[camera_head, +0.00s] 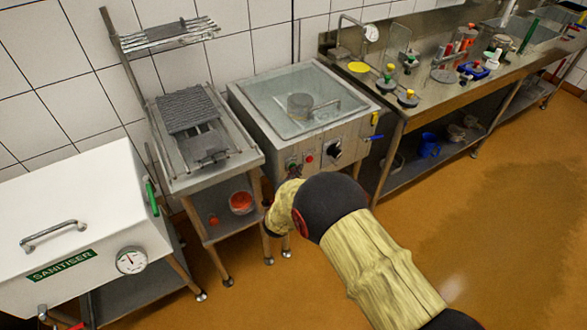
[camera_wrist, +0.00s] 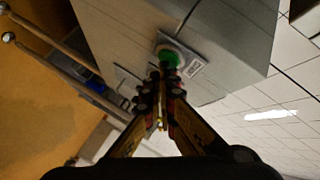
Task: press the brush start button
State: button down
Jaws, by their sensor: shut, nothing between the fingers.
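The brush machine (camera_head: 300,105) is a steel box with a clear lid and a control panel on its front. A green button (camera_head: 292,167) is on the left of that panel, beside a red button (camera_head: 309,158) and a black knob (camera_head: 334,150). In the wrist view the green button (camera_wrist: 169,57) is on a pale plate with a small label. My gripper (camera_wrist: 163,72) is shut and empty, its tips right at the lower edge of the green button in that view. I cannot tell if they touch it. In the head view my arm hides most of the gripper.
A steel stand (camera_head: 205,150) with a grey rack is left of the machine. A white sanitiser box (camera_head: 85,215) stands further left. A long steel bench (camera_head: 440,95) with dishes and tools runs to the right. The orange floor (camera_head: 480,230) is clear in front.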

jog(key=shift+s, duration=0.1)
jog(key=shift+s+d, duration=0.45)
jog(key=shift+s, duration=0.2)
jog(key=shift+s+d+p, duration=0.25)
jog(key=shift+s+d, duration=0.45)
jog(key=shift+s, duration=0.35)
jog(key=shift+s+d+p, duration=0.25)
jog(key=shift+s+d, duration=0.45)
jog(key=shift+s, duration=0.35)
